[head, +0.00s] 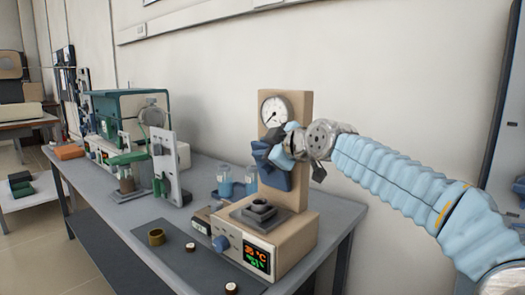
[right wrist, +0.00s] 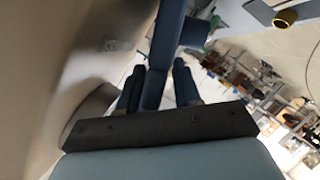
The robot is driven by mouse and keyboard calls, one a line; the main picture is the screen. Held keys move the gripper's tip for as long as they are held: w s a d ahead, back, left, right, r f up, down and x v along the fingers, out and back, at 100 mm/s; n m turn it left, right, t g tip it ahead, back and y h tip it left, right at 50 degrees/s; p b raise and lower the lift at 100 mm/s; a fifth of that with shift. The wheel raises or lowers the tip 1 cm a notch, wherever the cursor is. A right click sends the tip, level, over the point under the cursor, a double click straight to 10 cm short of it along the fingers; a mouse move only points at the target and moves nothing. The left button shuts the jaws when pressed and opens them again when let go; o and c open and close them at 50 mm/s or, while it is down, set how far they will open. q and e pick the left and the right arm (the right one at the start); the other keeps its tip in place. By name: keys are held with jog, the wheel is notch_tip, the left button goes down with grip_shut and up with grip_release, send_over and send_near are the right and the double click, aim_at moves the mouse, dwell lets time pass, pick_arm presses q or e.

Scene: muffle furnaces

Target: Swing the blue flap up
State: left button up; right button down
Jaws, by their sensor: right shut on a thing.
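The blue flap (head: 276,180) is a dark blue piece on the front of the beige furnace, below the round gauge and above the dark block on its base. My right gripper (head: 268,151) is at the flap's upper part, in front of the beige column. In the right wrist view the gripper (right wrist: 158,88) has its two dark fingers on either side of a blue bar of the flap (right wrist: 168,42) and is shut on it. My gripper partly hides the flap in the head view. My left gripper is not in view.
The beige furnace (head: 295,222) has a lit display and a blue knob. Blue-liquid bottles (head: 225,180) and a green furnace (head: 127,112) are to the left. The wall is close behind.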

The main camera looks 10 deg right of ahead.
jog(key=shift+w+d+f, duration=0.1)
jog(key=shift+w+d, duration=0.1)
jog(key=shift+d, duration=0.3)
jog(key=c, duration=1.2)
grip_release()
jog(key=shift+o, duration=0.4)
jog(key=shift+w+f, duration=0.1)
jog(key=shift+a, duration=0.15)
jog(key=shift+s, duration=0.3)
jog(key=b+v, duration=0.2)
jog(key=v, duration=1.1)
jog(key=shift+r, duration=0.25)
jog(key=shift+s, duration=0.15)
